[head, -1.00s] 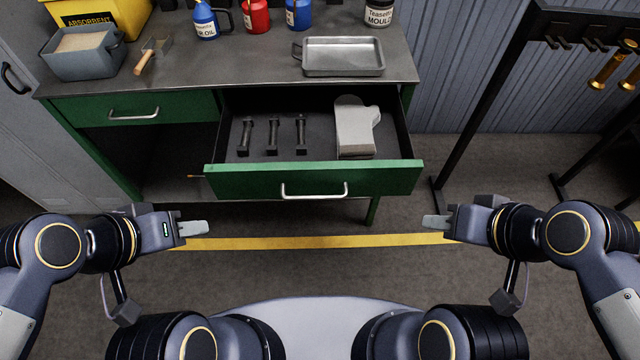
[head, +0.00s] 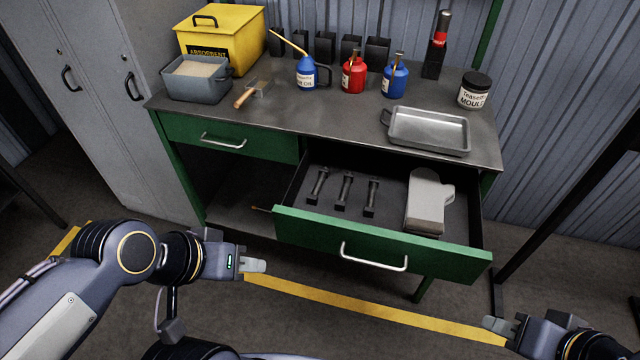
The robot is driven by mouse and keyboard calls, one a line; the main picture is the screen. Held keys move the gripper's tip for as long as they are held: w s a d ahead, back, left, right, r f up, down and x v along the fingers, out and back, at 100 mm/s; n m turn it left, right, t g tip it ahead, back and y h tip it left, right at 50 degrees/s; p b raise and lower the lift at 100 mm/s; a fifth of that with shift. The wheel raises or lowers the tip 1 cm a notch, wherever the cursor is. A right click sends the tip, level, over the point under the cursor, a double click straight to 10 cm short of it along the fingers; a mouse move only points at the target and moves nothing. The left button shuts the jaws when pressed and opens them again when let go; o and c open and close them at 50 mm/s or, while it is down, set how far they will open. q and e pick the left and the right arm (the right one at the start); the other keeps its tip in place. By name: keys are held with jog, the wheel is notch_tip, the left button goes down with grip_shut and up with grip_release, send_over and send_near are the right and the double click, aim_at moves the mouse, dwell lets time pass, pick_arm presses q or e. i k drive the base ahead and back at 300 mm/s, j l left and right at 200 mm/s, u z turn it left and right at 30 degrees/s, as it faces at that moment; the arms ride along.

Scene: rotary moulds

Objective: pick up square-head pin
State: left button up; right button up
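Several dark pins lie side by side in the open green drawer (head: 385,241): a left pin (head: 318,186), a middle pin (head: 344,191) and a right pin (head: 371,198). Their head shapes are too small to tell apart, so I cannot say which is the square-head pin. My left gripper (head: 254,265) is in front of the drawer's left end, apart from it and empty. My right gripper (head: 497,327) is low at the right, in front of the drawer and empty. The fingers of both look close together, but any gap is hard to see.
On the bench top stand a metal tray (head: 430,131), a jar (head: 474,90), oil cans (head: 353,72), a brush (head: 252,93) and a grey bin (head: 196,83). The floor before the drawer is clear.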

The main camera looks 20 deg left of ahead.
aim_at(323, 173)
jog(key=i+j+u, duration=0.1)
jog(key=j+u, duration=0.25)
jog(key=i+j+u, duration=0.1)
jog(key=j+u, duration=0.25)
jog(key=i+j+u, duration=0.1)
jog(key=u, duration=0.25)
